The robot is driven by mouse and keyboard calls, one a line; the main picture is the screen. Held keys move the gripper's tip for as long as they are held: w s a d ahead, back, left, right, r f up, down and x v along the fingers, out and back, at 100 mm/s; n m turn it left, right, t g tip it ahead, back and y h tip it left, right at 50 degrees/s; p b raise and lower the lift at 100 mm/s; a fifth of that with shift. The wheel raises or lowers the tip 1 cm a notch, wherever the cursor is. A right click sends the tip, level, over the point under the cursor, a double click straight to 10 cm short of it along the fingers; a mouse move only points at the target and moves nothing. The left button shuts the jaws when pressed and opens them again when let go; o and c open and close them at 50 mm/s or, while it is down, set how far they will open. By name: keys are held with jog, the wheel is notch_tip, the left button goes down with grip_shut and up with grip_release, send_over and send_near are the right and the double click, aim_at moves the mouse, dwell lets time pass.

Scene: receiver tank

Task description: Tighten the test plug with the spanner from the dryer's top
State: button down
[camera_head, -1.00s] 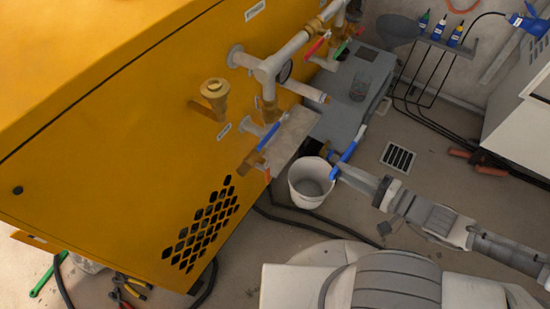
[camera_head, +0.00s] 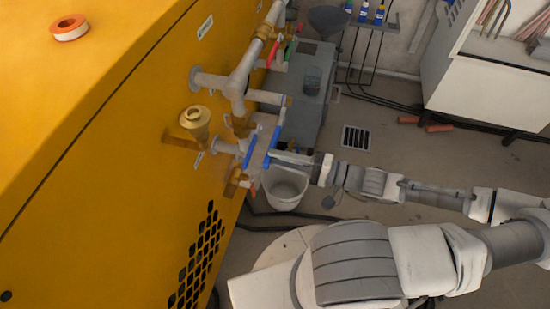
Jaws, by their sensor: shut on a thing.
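My gripper (camera_head: 278,157) is shut on a long blue tool, which I take to be the spanner (camera_head: 274,139). The spanner slants up to the right in front of the yellow housing's pipework, close to a blue valve lever (camera_head: 250,147). I cannot tell whether it touches any fitting. Brass fittings stick out of the yellow housing, one (camera_head: 232,184) low beside the gripper. I cannot single out the test plug; the spanner and pipes cover part of that area. A grey box (camera_head: 309,58), perhaps the dryer, stands behind the pipes.
A white bucket (camera_head: 285,188) stands on the floor below my gripper. A brass valve (camera_head: 195,118) and a thick grey pipe (camera_head: 238,80) jut from the yellow housing (camera_head: 110,150). A tape roll (camera_head: 70,27) lies on top. Hoses and a drain grate (camera_head: 356,138) are on the floor.

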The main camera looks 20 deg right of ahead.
aim_at(276, 143)
jog(key=shift+w+d, duration=0.7)
jog(key=shift+w, duration=0.25)
jog(key=shift+p, duration=0.6)
jog(key=shift+w+f, duration=0.1)
dwell(0.5)
jog(key=shift+w+d, duration=0.55)
jog(key=shift+w, duration=0.2)
jog(key=shift+f, duration=0.1)
jog(key=shift+w+d, duration=0.45)
jog(key=shift+w, duration=0.2)
